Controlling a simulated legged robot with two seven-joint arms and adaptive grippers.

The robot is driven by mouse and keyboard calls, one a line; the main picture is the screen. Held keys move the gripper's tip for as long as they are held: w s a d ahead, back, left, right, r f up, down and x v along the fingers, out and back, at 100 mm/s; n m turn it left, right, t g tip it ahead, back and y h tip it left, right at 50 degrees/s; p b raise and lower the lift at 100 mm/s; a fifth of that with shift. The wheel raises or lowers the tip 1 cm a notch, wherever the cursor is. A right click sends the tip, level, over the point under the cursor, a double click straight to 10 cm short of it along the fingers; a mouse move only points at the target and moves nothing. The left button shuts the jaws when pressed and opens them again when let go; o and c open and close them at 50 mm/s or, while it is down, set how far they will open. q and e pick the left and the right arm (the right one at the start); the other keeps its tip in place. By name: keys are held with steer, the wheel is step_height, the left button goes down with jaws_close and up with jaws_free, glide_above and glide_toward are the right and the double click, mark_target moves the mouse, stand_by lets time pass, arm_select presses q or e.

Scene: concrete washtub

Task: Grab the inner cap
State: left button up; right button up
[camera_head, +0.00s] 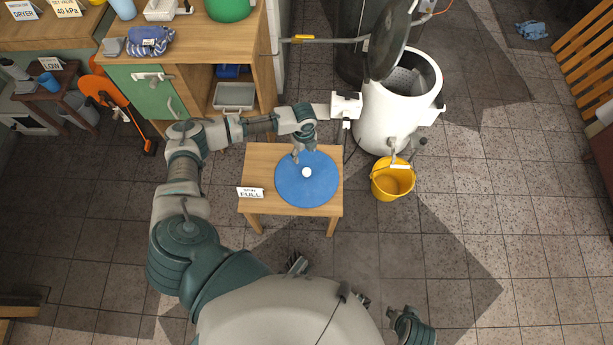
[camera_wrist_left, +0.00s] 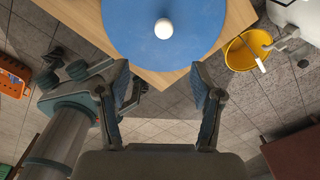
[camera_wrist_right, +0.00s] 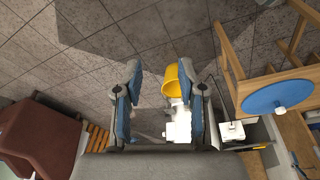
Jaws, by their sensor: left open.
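The inner cap (camera_head: 290,190) is a flat blue disc with a white knob at its centre. It lies on a small wooden table (camera_head: 258,160), and its knob and blue face also show in the left wrist view (camera_wrist_left: 195,35). My left gripper (camera_head: 300,156) is open and empty, over the far edge of the cap, near the knob. In the left wrist view its two fingers (camera_wrist_left: 162,85) are spread, with the knob beyond them. My right gripper (camera_wrist_right: 160,85) is open and empty, away from the table. The cap also shows in the right wrist view (camera_wrist_right: 260,100).
A sign reading FULL (camera_head: 250,192) stands on the table's left edge. A white washtub (camera_head: 385,125) with an open lid (camera_head: 390,40) stands behind right. A yellow bucket (camera_head: 392,184) is right of the table. A green-doored cabinet (camera_head: 150,95) is at the back left.

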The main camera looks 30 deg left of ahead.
arm_select(q)
steer(key=b, duration=0.3)
glide_toward(307, 171)
steer(key=f, duration=0.3)
steer(key=a+f, duration=0.1)
steer(key=f, duration=0.1)
steer(key=shift+s+f, duration=0.3)
steer(key=f, duration=0.1)
steer(key=f+b, duration=0.1)
steer(key=f, duration=0.1)
steer(key=d+f+b, duration=0.1)
steer(key=f, duration=0.1)
steer(key=shift+w, duration=0.25)
steer(key=shift+a+f, duration=0.1)
steer(key=shift+f, duration=0.1)
arm_select(e)
steer(key=w+a+r+t+y, duration=0.1)
steer(key=w+a+r+t, duration=0.1)
steer(key=w+t, duration=0.3)
steer(key=w+a+r+t+y, duration=0.2)
steer(key=w+r+t, duration=0.3)
steer(key=w, duration=0.6)
steer(key=shift+a+r+t, duration=0.3)
steer(key=shift+a+t, duration=0.2)
steer(key=shift+a, duration=0.35)
arm_select(q)
jaws_close()
arm_select(e)
steer(key=shift+f, duration=0.1)
